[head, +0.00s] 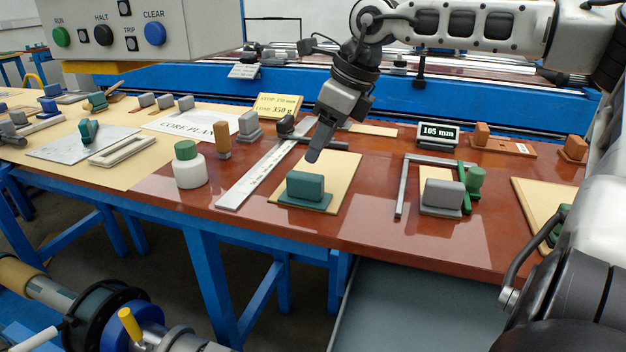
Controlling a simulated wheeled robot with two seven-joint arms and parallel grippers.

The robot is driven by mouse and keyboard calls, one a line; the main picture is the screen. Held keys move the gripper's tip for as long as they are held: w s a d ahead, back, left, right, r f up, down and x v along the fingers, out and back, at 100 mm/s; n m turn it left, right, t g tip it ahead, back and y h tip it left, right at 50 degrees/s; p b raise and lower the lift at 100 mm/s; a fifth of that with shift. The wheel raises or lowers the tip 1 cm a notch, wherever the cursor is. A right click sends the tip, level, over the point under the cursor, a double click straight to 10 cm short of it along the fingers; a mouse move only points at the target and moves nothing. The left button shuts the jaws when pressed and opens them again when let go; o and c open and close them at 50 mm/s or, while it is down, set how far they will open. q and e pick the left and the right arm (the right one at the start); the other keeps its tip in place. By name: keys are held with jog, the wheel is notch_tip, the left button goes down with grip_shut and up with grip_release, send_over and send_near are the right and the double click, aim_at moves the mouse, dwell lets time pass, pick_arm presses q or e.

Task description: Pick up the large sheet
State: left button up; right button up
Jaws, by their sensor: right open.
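My right gripper (316,152) comes in from the upper right and points down. It is open and empty, a little above and behind a green block (305,187). The block rests on a tan rectangular sheet (343,178) lying flat on the red-brown bench, apart from the gripper. Another tan sheet (531,194) lies at the right, partly hidden by my arm and a green piece. I cannot tell for certain which is the large sheet. My left gripper is not in view.
A steel rule (250,181) lies left of the tan sheet, beside a white jar (190,172) with a green lid. Right of it stand a metal square (403,187), a grey block (443,193) and a 105 mm display (438,135). Bare bench shows between them.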

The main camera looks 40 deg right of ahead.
aim_at(305, 175)
jog(key=shift+x, duration=1.2)
jog(key=x, duration=0.4)
jog(key=shift+s+a+f, duration=0.2)
jog(key=shift+a, duration=0.15)
jog(key=shift+w+a+f, duration=0.1)
jog(key=shift+w+f, duration=0.1)
jog(key=shift+f, duration=0.15)
grip_shut()
